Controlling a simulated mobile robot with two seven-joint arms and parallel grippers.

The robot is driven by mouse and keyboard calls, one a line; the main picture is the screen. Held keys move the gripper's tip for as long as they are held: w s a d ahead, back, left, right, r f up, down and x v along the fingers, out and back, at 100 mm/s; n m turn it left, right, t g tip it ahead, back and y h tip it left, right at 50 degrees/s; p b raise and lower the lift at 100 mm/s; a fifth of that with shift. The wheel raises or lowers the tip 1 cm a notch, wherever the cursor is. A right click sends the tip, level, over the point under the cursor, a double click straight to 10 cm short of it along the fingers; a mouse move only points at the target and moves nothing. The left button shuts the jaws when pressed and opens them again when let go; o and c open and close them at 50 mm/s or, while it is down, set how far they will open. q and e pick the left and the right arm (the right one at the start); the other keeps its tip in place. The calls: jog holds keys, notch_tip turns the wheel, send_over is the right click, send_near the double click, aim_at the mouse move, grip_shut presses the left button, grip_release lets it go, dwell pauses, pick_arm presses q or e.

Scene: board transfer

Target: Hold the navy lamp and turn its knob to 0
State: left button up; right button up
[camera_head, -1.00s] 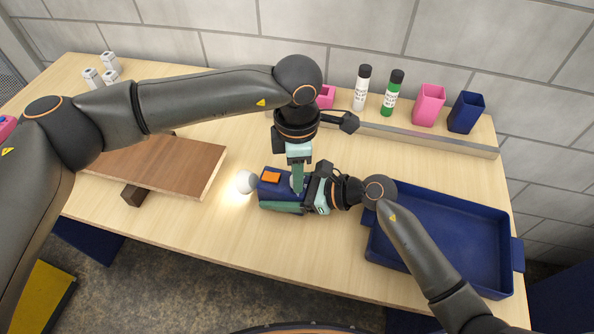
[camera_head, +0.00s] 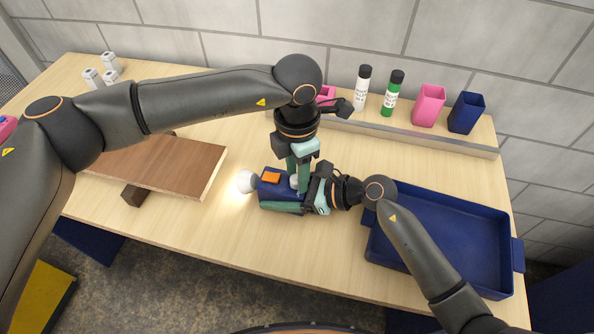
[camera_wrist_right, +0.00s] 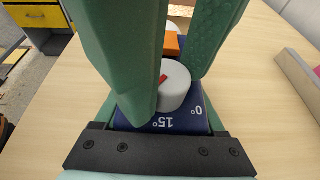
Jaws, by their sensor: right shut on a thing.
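The navy lamp (camera_head: 268,190) lies on the wooden table, its white bulb (camera_head: 247,182) glowing at its left end. An orange block (camera_head: 271,178) is on top. My right gripper (camera_head: 300,204) is shut on the lamp body from the right. In the right wrist view, the grey knob (camera_wrist_right: 177,88) has a red mark, partly beside a finger; the "15°" (camera_wrist_right: 167,122) and "0°" labels show upside down near it. My left gripper (camera_head: 297,184) points down from above, its two green fingers on either side of the knob. Whether they touch it cannot be told.
A navy tray (camera_head: 512,262) stands right of the lamp. A brown board (camera_head: 165,165) rests raised at the left. Two bottles, pink cups and a navy cup (camera_head: 466,113) stand on a rear ledge. Small white items (camera_head: 109,62) are at the back left.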

pick_arm(q)
jog(key=shift+o, duration=1.1)
jog(key=shift+s, duration=0.1)
jog(key=shift+s+f, duration=0.1)
